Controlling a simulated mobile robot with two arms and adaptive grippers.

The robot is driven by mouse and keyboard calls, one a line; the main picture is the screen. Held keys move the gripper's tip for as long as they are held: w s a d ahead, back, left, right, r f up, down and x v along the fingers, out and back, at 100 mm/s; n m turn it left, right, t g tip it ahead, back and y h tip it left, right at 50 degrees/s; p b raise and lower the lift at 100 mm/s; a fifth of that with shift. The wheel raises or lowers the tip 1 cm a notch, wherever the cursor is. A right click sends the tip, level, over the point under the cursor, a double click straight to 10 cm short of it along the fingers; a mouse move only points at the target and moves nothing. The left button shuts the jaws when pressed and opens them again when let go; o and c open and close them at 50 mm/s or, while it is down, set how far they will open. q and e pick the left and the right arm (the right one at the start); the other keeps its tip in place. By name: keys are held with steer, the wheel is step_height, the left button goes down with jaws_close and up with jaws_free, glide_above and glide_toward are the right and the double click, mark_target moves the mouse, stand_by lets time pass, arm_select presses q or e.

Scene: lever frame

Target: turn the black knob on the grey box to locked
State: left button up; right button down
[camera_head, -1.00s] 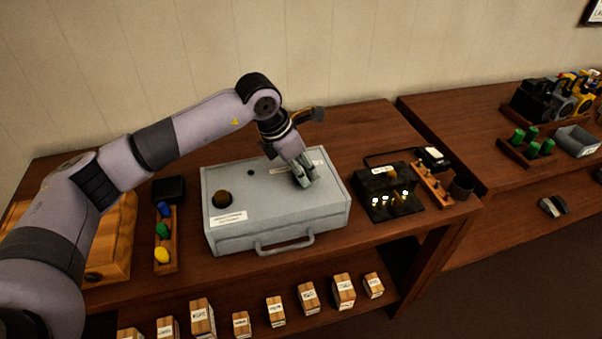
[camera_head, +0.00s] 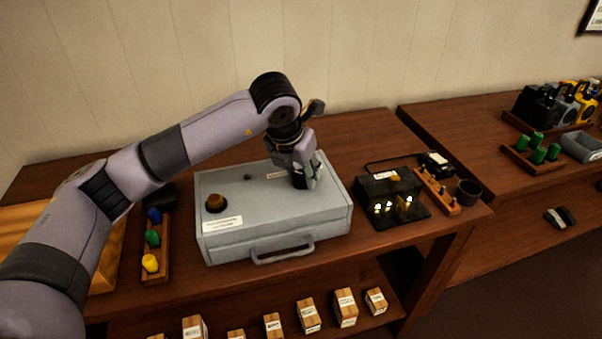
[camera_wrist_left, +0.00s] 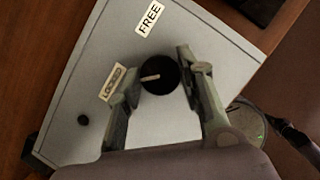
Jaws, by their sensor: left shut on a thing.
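The grey box (camera_head: 270,222) lies on the wooden table, with a handle on its front. In the left wrist view its black knob (camera_wrist_left: 159,75) sits between the fingers of my left gripper (camera_wrist_left: 160,82). The gripper is shut on the knob. A pale line on the knob points left, toward the LOCKED label (camera_wrist_left: 113,83). The FREE label (camera_wrist_left: 149,18) is above the knob. My right gripper is not in view.
A rack of coloured pegs (camera_head: 152,240) stands left of the box. A black unit with lit parts (camera_head: 392,199) stands to the right. Wooden blocks (camera_head: 308,315) sit on the shelf below.

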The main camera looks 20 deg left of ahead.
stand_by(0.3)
arm_select(q)
steer(key=o, duration=1.1)
steer(key=shift+o, duration=0.2)
steer(key=shift+r, duration=0.1)
steer(key=v, duration=1.1)
steer(key=shift+s+r, duration=0.15)
steer(key=shift+r, duration=0.25)
steer(key=shift+f, duration=0.1)
